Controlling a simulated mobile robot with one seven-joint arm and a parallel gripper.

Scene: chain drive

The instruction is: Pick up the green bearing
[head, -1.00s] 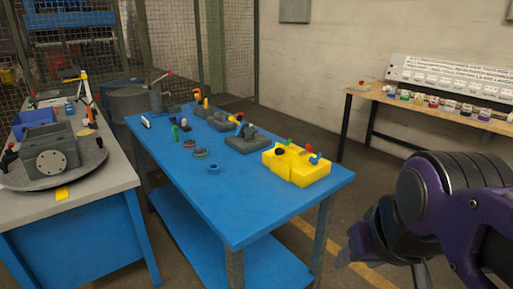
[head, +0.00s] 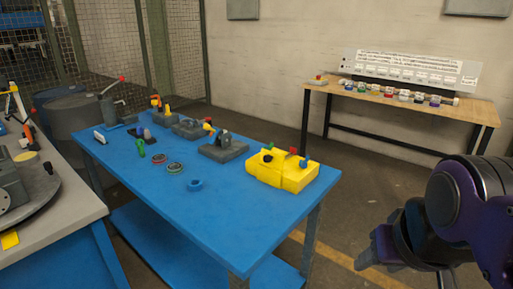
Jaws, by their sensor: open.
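The green bearing (head: 174,168) appears as a small ring with a dark green edge, lying flat on the blue table (head: 215,222). A similar ring with a reddish edge (head: 161,158) lies just behind and left of it, and a blue ring (head: 195,185) lies in front and to the right. My gripper (head: 380,248) is at the lower right, to the right of the blue table and well apart from the rings. It is open, with no object seen in it; its fingers are dark and partly hidden by my purple wrist.
A yellow block with coloured knobs (head: 283,172) stands right of the rings; grey fixtures (head: 223,148) stand behind. A green upright piece (head: 141,147) is left of the rings. The table's front is clear. A grey bench (head: 60,222) is at left, a wooden bench (head: 425,105) behind.

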